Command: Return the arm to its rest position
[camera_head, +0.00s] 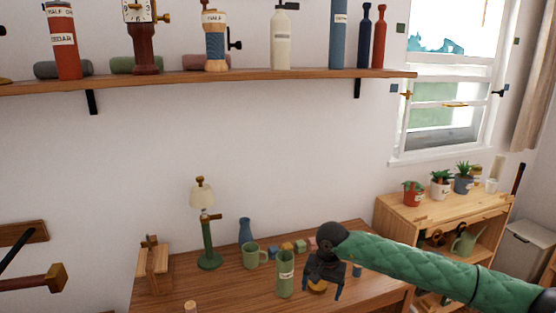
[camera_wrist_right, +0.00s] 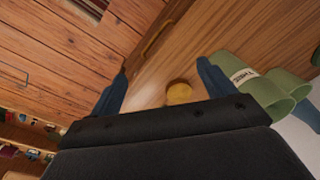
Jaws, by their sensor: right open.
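My right arm, in a green quilted sleeve, comes in from the right in the head view. Its gripper (camera_head: 322,290) points down over the wooden desk (camera_head: 230,290), near the front right part of the top. The jaws are open, with the blue fingers apart. The right wrist view shows the two blue fingers (camera_wrist_right: 160,90) spread, with a small round yellow thing (camera_wrist_right: 179,93) on the wood beyond them. Nothing is held between the fingers. My left gripper does not show in the head view.
A green labelled cylinder (camera_head: 285,274) stands just left of the gripper. A green mug (camera_head: 251,255), a blue vase (camera_head: 245,230), small blocks (camera_head: 300,246) and a lamp (camera_head: 208,228) are nearby. A wooden shelf unit (camera_head: 440,218) with plants stands right. A loaded wall shelf (camera_head: 200,79) hangs above.

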